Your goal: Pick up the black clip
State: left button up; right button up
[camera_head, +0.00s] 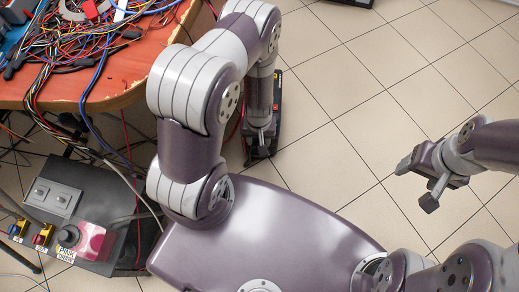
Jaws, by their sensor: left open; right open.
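I cannot pick out the black clip for certain; several small dark pieces lie among the wires on the table. My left gripper (261,146) points down over the floor, right of the table. A dark object with a little red shows behind and around it, and I cannot tell what that is. The space between its fingers is hard to see, and I see nothing held there. My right gripper (416,184) is open and empty over the bare tiles at the right, its two fingers spread apart. Both grippers are well away from the tabletop.
The orange-red table (118,88) at upper left carries tangled wires, some hanging over its edge. Tiled floor (350,90) at the right is mostly clear.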

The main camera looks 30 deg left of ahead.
pick_arm(q)
notch_tip(320, 180, down, 2)
jog(key=shift+f+b, duration=0.2)
jog(key=shift+b, duration=0.2)
jog(key=f+b, duration=0.4)
jog(key=f, duration=0.1)
jog(key=shift+w+a, duration=0.1)
jog(key=shift+w, duration=0.3)
jog(key=shift+r, duration=0.15)
grip_shut()
pick_arm(e)
notch_tip(320, 180, down, 6)
jog(key=shift+r, duration=0.2)
